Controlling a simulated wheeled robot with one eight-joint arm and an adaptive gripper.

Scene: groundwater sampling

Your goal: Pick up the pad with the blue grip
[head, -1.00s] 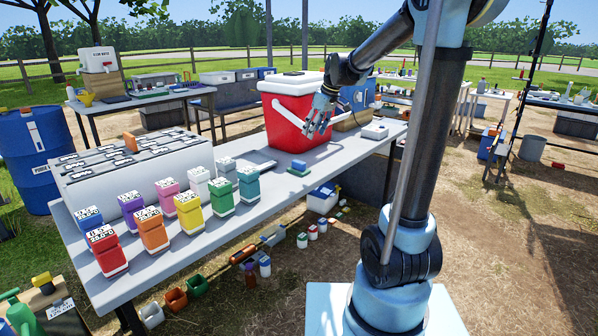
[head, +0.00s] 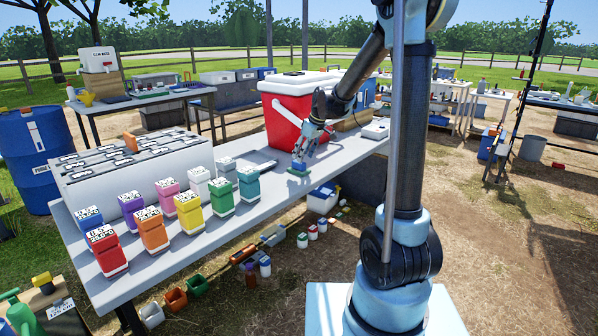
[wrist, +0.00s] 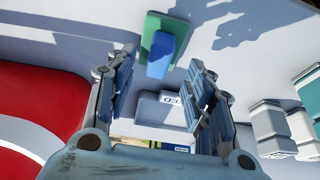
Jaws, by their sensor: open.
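The pad (head: 299,172) is a green slab with a blue grip on top. It lies on the grey table near its front edge, in front of the red cooler. In the wrist view the blue grip (wrist: 160,55) stands on the green pad (wrist: 177,27), just past my fingertips and between their lines. My gripper (head: 301,154) is open and points down over the pad, very close to the grip. In the wrist view its two fingers (wrist: 163,64) are spread with nothing between the tips. Whether a finger touches the grip I cannot tell.
The red cooler (head: 285,115) stands close behind my gripper. Several coloured bottles, such as the teal one (head: 249,187), stand to the left on the table (head: 185,255). A white labelled box (wrist: 158,108) shows between my fingers in the wrist view. The table around the pad is clear.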

